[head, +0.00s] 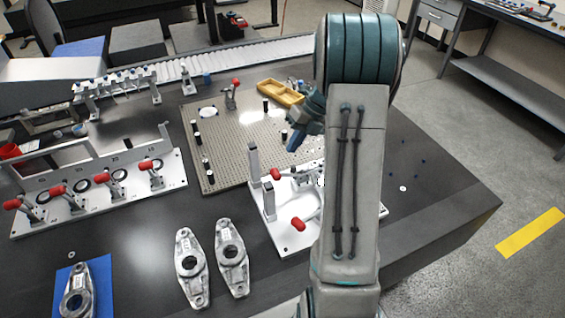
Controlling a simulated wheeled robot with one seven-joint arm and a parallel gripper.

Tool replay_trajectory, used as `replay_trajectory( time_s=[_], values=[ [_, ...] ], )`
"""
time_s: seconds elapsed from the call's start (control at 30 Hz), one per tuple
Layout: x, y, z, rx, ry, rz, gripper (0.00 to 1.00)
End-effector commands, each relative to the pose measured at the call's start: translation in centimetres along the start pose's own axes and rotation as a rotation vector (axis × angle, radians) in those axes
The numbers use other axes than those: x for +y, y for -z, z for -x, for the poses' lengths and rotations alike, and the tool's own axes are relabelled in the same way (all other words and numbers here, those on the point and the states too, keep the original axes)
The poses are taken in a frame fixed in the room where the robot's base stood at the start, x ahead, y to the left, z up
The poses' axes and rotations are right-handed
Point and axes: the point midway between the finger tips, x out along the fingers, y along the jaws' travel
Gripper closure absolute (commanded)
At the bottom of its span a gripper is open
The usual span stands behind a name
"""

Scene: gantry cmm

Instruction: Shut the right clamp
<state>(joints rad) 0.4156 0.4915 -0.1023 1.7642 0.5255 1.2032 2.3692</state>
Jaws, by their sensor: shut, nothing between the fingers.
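A white fixture plate (288,243) with grey uprights stands at the middle of the table. It carries two red-handled clamps, a rear one (277,173) and a front one (299,224). Both handles lean out to the left. My arm covers the right part of this fixture, so I cannot tell which is the right clamp or how its far end sits. My gripper (294,142) shows partly to the left of my arm, behind the fixture and above the perforated plate. It is shut and empty, apart from both red handles.
A perforated plate (225,150) with dark pins, a small clamp (233,92) and a yellow tray (280,92) lies behind. A white rack (100,205) with several red-handled clamps stands left. Two grey castings (191,268) (232,257) lie in front. The table's right side is mostly clear.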

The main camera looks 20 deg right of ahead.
Motion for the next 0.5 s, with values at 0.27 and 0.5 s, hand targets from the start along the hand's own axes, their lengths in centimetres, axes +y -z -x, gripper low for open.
replay_trajectory(
  time_s=[0.27,0.5],
  values=[
    [0.2,0.1,-5.4,0.005,-0.002,0.003,1.0],
    [0.2,0.0,-7.2,0.004,0.0,0.006,1.0]
  ],
)
